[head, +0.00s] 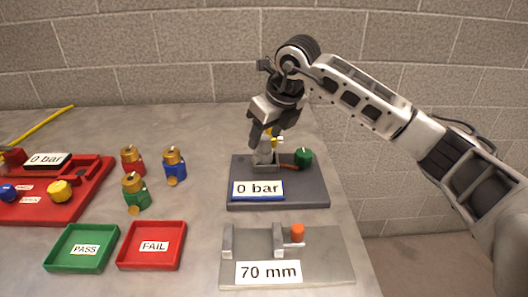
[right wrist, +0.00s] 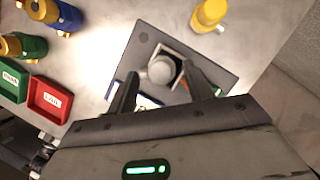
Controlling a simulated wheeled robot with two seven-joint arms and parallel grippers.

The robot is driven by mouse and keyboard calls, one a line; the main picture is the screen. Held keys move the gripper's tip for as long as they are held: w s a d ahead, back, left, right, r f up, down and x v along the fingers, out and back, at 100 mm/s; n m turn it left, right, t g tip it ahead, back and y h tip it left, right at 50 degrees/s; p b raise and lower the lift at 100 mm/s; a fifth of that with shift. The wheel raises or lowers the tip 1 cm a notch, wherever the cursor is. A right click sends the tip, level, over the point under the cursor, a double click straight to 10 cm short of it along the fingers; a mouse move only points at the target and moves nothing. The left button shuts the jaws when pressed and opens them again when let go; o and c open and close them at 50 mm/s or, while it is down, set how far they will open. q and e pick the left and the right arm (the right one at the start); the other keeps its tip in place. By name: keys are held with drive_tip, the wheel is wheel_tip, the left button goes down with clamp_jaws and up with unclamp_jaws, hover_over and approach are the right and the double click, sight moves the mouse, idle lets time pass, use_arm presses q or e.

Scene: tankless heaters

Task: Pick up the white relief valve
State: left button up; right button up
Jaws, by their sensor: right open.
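The white relief valve (head: 264,150) stands upright in a small square holder on the dark grey test plate (head: 300,195), partly hidden by my right gripper in the head view. In the right wrist view its round pale top (right wrist: 162,68) shows inside the square holder (right wrist: 176,52). My right gripper (head: 264,138) is pointed down over the valve from above. In the right wrist view its two fingers (right wrist: 162,88) are spread apart, one to each side of the valve. Whether they touch it cannot be told. My left gripper is not in view.
A green knob (head: 303,157) and a "0 bar" sign (head: 258,190) are on the dark plate. A yellow part (right wrist: 210,13) stands behind. Red, blue and green valves (head: 136,195), PASS (head: 82,267) and FAIL (head: 125,262) trays are left; a 70 mm gauge (head: 325,265) is in front.

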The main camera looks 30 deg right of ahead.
drive_tip(key=shift+x, duration=1.1)
drive_tip(key=c, duration=1)
drive_tip(key=shift+r, duration=0.1)
drive_tip(key=shift+c, duration=0.5)
drive_tip(key=shift+r, duration=0.1)
